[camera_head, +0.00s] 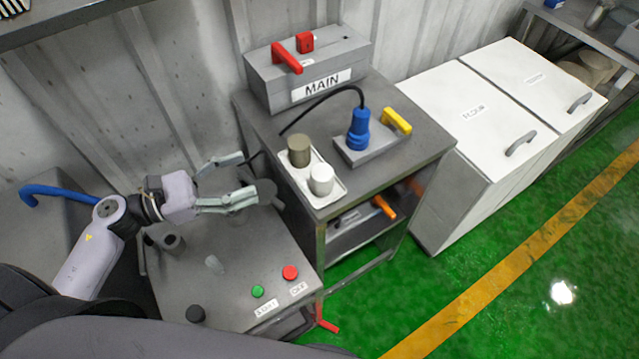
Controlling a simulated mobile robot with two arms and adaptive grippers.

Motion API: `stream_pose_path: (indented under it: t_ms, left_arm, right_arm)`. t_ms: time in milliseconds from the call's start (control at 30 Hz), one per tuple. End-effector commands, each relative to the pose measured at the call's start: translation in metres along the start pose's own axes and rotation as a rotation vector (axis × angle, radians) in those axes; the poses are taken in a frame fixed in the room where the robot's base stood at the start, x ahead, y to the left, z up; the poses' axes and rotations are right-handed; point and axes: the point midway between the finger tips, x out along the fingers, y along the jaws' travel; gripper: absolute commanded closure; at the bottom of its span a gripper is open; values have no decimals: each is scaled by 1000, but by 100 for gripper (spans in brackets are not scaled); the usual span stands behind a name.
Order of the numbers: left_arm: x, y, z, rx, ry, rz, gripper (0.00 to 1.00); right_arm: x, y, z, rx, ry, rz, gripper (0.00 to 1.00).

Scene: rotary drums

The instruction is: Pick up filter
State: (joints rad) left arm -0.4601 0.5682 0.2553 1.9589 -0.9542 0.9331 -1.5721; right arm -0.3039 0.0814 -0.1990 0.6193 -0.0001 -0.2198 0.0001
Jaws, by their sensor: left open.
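Two short cylinders that look like filters stand upright on a small white tray (336,196) on top of the grey cabinet. One is olive-brown (299,150) at the back, the other is white (321,179) in front of it. I cannot tell which one the task means. My left gripper (249,176) comes in from the left with its fingers spread open and empty. It is left of the tray, apart from both cylinders, above the back of the lower machine. My right gripper is not in view.
A grey box labelled MAIN (310,72) with red handles stands behind the tray. A blue plug (358,130) with a black cable and a yellow handle (397,121) are right of it. The machine top (225,285) has green and red buttons. White bins (470,110) stand right.

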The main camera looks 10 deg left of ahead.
Motion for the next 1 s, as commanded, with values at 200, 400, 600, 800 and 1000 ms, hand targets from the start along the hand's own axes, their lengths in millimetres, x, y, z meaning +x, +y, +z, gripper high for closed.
stream_pose_path:
  t_ms: [200, 400, 600, 800, 1000]
  left_arm:
    - [0, 0, -67, 0, 0, 0, 34]
    - [0, 0, -96, 0, 0, 0, 34]
    - [13, 0, -95, 0, -2, 0, 34]
    - [55, 0, -91, 0, -5, -1, 34]
    - [97, 0, -92, 0, -4, 1, 34]
  right_arm:
    - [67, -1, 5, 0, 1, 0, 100]
    - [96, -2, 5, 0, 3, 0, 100]
    - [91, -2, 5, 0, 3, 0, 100]
    - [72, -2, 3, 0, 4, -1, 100]
    - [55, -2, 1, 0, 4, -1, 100]
